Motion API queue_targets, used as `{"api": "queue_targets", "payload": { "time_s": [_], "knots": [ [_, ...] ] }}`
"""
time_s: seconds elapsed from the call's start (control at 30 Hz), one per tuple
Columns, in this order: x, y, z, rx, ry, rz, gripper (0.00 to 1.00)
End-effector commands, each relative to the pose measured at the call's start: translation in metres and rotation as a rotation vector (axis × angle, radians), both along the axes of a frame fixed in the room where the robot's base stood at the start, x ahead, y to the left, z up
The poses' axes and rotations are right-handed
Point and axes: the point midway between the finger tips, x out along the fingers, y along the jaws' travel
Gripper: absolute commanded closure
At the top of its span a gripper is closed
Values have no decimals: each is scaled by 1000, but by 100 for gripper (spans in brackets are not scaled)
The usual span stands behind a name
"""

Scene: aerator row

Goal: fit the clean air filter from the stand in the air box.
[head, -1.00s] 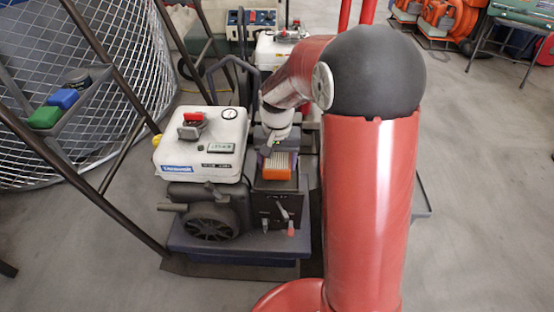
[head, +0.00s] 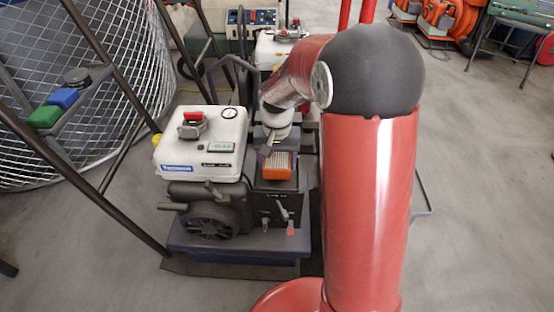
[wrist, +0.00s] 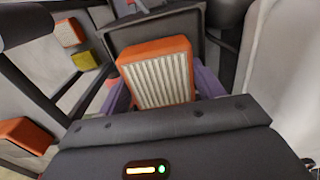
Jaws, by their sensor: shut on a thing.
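The air filter (head: 277,171) has an orange frame and pale pleats. In the head view it is at the top of the dark air box (head: 262,184), right of the white tank. My gripper (head: 271,148) is just behind it, partly hidden by my arm. In the wrist view the filter (wrist: 155,75) sits between my purple fingers (wrist: 160,92), which are shut on its sides. A dark open frame or lid (wrist: 190,25) shows beyond it. I cannot tell whether the filter is seated in the box or just above it; its underside is hidden.
A white tank (head: 205,145) with a red cap stands close on the left. Levers (head: 282,212) are on the front below. A dark sloping rail (head: 85,190) and a wire mesh drum (head: 70,100) are further left. The wrist view shows another orange-framed filter (wrist: 68,32).

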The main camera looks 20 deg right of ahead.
Motion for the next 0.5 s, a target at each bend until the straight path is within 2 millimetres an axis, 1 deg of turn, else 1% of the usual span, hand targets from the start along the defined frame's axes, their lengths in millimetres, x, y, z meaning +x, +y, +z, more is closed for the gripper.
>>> {"api": "queue_targets", "payload": {
  "time_s": [0.5],
  "knots": [
    [0,0,-15,0,0,0,53]
  ]
}}
